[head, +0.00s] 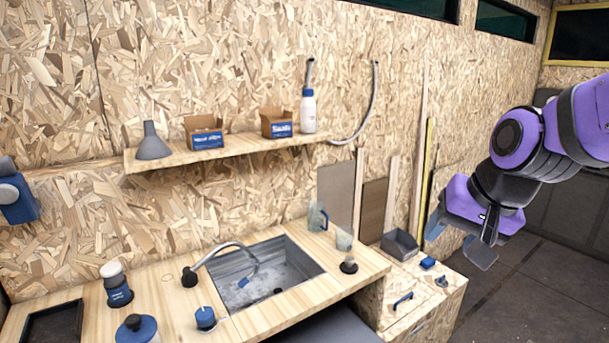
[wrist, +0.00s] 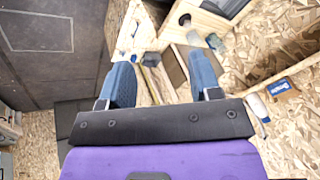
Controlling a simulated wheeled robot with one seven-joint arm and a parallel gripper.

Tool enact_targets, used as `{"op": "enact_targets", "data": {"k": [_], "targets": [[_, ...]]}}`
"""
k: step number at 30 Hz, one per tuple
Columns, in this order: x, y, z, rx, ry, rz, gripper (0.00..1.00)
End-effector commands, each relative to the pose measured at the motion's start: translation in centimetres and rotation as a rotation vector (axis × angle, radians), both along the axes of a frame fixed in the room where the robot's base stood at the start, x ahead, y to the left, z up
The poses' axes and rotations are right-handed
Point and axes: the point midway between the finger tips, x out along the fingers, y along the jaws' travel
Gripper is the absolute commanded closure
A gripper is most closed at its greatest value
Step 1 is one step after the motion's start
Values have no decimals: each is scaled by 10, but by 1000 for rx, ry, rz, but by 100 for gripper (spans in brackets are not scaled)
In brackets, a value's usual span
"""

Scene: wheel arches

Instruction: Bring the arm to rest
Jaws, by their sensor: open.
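My purple and black arm reaches in from the right in the head view. My gripper (head: 457,243) hangs in the air to the right of the low wooden cabinet, with its fingers pointing down. In the wrist view my gripper (wrist: 161,85) shows two blue fingers spread well apart. Nothing is between them, and they touch nothing that I can see.
A wooden counter (head: 173,291) holds a metal sink (head: 290,272), jars and cups. A shelf (head: 238,148) above holds a funnel, two boxes and a white bottle. A low cabinet (head: 455,290) with a grey tray (head: 399,244) stands beside my gripper. The dark floor (head: 530,290) at right is clear.

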Motion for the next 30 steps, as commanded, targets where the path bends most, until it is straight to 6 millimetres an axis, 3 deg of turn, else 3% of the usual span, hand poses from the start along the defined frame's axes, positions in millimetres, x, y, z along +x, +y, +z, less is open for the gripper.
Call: {"op": "enact_targets", "data": {"k": [6,15,30], "targets": [[-52,-37,34,-144,-61,134,42],[-106,-72,53,-291,-88,247,42],[-114,-77,55,-313,-88,263,42]]}}
